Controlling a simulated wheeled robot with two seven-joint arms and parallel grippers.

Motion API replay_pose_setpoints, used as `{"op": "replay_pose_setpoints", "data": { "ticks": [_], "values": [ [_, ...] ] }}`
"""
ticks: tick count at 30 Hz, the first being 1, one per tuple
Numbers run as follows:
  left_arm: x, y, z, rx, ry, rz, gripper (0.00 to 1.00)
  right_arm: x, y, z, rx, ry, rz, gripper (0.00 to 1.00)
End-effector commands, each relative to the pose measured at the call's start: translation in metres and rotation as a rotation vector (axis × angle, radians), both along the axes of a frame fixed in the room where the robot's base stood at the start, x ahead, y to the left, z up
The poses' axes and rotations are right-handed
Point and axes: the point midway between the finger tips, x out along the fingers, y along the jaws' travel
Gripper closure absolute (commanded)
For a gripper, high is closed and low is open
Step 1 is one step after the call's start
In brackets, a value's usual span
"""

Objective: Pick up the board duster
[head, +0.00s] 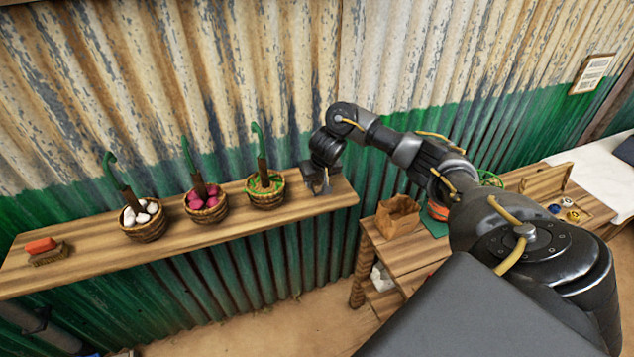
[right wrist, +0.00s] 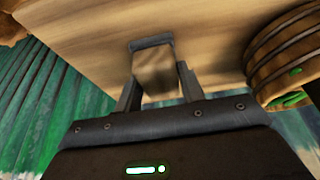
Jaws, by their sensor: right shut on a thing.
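The board duster (right wrist: 154,68), a small wooden block with a dark grey strip along one edge, sits between the two fingers of my right gripper (right wrist: 157,85) in the right wrist view. My right gripper is shut on it, close over the wooden shelf. In the head view my right gripper (head: 320,185) is at the right end of the shelf (head: 312,201), and it mostly hides the duster there. Whether the duster touches the shelf I cannot tell. My left gripper is not in view.
A basket with green things (head: 265,200) stands just left of my right gripper. Baskets of pink things (head: 207,215) and white things (head: 144,231) stand further left. A red-topped block (head: 42,250) lies at the left end. A paper bag (head: 398,215) stands on the lower table.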

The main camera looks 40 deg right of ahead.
Motion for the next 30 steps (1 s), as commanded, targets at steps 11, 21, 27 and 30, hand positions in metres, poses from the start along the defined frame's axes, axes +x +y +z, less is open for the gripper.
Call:
{"op": "replay_pose_setpoints", "data": {
  "ticks": [11,21,27,30],
  "values": [
    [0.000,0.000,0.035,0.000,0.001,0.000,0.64,-0.014,0.005,0.063,-0.007,-0.004,0.008,0.84],
    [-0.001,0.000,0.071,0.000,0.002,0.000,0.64,-0.082,0.035,0.113,-0.003,-0.002,0.007,0.84],
    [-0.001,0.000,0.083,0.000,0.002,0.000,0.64,-0.113,0.048,0.126,-0.001,-0.002,0.004,0.84],
    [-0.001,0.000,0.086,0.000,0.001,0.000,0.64,-0.122,0.052,0.129,-0.001,-0.002,0.003,0.84]
  ]
}}
